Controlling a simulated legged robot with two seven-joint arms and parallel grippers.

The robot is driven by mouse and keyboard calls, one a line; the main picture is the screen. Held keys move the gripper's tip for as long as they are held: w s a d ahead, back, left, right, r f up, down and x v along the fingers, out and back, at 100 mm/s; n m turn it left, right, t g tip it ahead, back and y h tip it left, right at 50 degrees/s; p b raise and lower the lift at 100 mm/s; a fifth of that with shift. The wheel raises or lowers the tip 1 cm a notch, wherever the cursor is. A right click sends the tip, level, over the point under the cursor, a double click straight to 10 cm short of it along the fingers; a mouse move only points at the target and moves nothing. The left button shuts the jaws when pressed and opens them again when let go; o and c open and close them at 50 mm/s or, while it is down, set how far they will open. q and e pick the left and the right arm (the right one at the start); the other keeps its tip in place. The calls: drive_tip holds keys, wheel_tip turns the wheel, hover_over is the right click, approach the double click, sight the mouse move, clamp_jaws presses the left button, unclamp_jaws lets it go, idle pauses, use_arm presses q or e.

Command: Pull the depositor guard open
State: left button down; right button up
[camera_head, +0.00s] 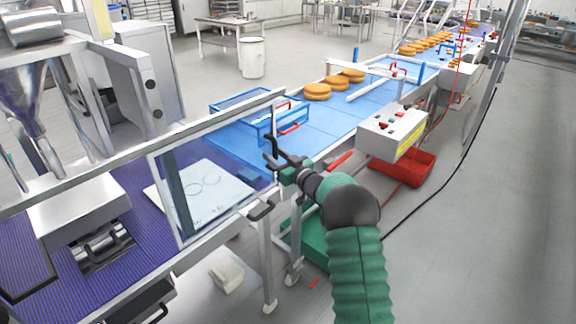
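The depositor guard (225,219) is a clear, metal-framed panel standing along the near side of the conveyor. A black bar handle (262,210) sits at its lower right corner. My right gripper (269,149) reaches in from the lower right, with its two black fingers apart and nothing visible between them. It is above and slightly right of the handle, near the guard's right edge. I cannot tell whether a finger touches the frame. The depositor's steel hopper (25,90) is at the upper left. My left gripper is not in view.
A blue conveyor (330,125) carries several orange-brown rounds away to the upper right. A blue-framed guard (262,115) stands on it behind my gripper. A control box (393,132) and red crate (405,168) are right of my gripper.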

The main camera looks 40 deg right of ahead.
drive_tip(key=s+a+b, duration=0.1)
drive_tip(key=s+b, duration=0.1)
drive_tip(key=s, duration=1.3)
drive_tip(key=shift+s+a+f, duration=0.15)
drive_tip(key=shift+s+a, duration=0.05)
drive_tip(key=shift+s, duration=0.15)
drive_tip(key=shift+d, duration=0.1)
drive_tip(key=shift+w, duration=0.1)
drive_tip(key=w+a+f+m+g, duration=0.1)
drive_tip(key=a+f+g, duration=0.35)
drive_tip(key=a, duration=0.35)
drive_tip(key=w+a+f+g, duration=0.1)
drive_tip(key=a+f+g, duration=0.2)
drive_tip(key=a+f, duration=0.35)
drive_tip(key=s+a+f+n+g+y, duration=0.1)
drive_tip(key=s+a+f+g, duration=0.2)
drive_tip(key=s+a, duration=0.6)
drive_tip(key=s+a+f+n+g+y, duration=0.1)
drive_tip(key=s+a+f+g, duration=0.3)
drive_tip(key=s+a, duration=0.6)
drive_tip(key=shift+a+g, duration=0.35)
drive_tip(key=shift+a, duration=0.55)
